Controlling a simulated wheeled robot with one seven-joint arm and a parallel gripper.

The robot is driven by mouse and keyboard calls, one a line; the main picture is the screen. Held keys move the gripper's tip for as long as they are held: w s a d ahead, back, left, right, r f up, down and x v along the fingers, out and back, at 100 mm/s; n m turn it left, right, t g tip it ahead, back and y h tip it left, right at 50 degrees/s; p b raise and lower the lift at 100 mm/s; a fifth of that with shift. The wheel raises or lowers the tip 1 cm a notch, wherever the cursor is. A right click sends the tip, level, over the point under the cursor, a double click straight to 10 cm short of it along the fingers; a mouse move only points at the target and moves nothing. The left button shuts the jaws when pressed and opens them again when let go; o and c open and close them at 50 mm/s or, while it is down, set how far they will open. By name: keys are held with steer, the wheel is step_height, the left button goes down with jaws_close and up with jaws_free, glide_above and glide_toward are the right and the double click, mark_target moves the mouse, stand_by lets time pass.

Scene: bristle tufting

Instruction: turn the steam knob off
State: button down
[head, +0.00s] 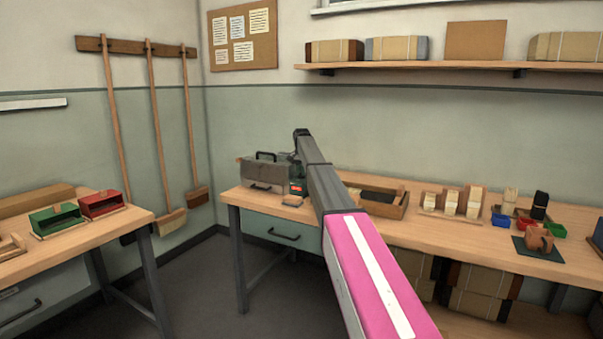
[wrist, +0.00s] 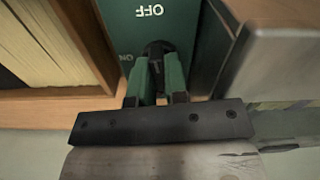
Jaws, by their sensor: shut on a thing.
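The steam knob (wrist: 157,47) is black and sits on a dark green panel (wrist: 150,12) in the wrist view. The panel has a white OFF mark above the knob and an ON mark to its left, both upside down in this view. My gripper (wrist: 159,75) is shut on the knob, with one green finger on each side. The fingers hide part of the knob, so I cannot tell which mark it points to. In the head view the grey metal steam box (head: 262,174) stands on the bench; my arm hides the knob there. A red light shows on the dark green box (head: 297,188) beside it.
In the wrist view a grey metal wall (wrist: 275,55) is close on the right and a wooden tray wall (wrist: 85,40) close on the left. In the head view a wooden tray (head: 385,208) and several brush blocks stand along the bench (head: 460,239).

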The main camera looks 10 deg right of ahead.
steer(key=shift+m, duration=0.6)
steer(key=c, duration=1.1)
jaws_free()
steer(key=shift+c, duration=0.2)
steer(key=shift+r, duration=0.15)
step_height(320, 180, up, 11)
steer(key=shift+f, duration=0.2)
steer(key=shift+s, duration=0.1)
